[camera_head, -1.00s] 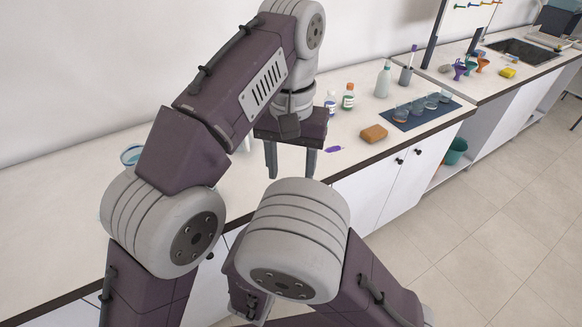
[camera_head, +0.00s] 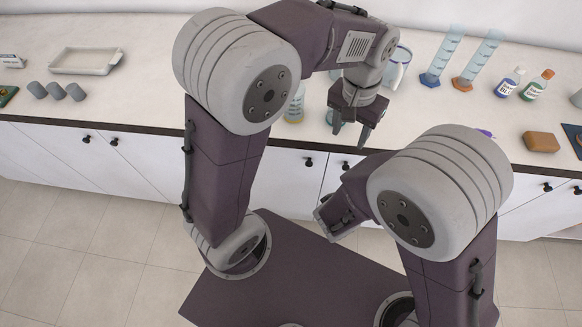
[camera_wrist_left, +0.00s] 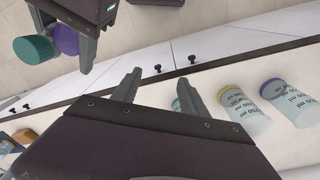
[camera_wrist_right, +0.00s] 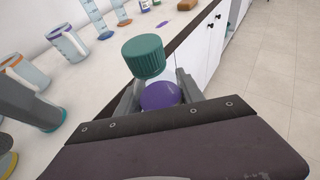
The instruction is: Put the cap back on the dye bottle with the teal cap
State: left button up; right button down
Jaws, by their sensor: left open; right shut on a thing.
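A ribbed teal cap (camera_wrist_right: 143,57) shows in the right wrist view just beyond my right gripper (camera_wrist_right: 158,88). The left wrist view also shows the teal cap (camera_wrist_left: 33,50) and purple piece (camera_wrist_left: 65,40), held in front of the counter. My left gripper (camera_head: 352,130) is open and empty near the counter's front edge; its fingers also show in the left wrist view (camera_wrist_left: 158,78). I see no uncapped bottle clearly.
Beakers (camera_wrist_left: 280,98) stand near my left gripper. Two measuring cylinders (camera_head: 478,60), a blue-labelled bottle (camera_head: 508,83), an orange-capped bottle (camera_head: 538,86) and a sponge (camera_head: 541,142) stand to the right.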

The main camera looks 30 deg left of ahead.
pick_arm(q)
jog(key=s+a+f+n, duration=0.2)
jog(key=s+a+f, duration=0.8)
jog(key=shift+a+f+t, duration=0.15)
jog(key=shift+a+t, duration=0.1)
jog(key=shift+t, duration=0.05)
jog(key=shift+s, duration=0.1)
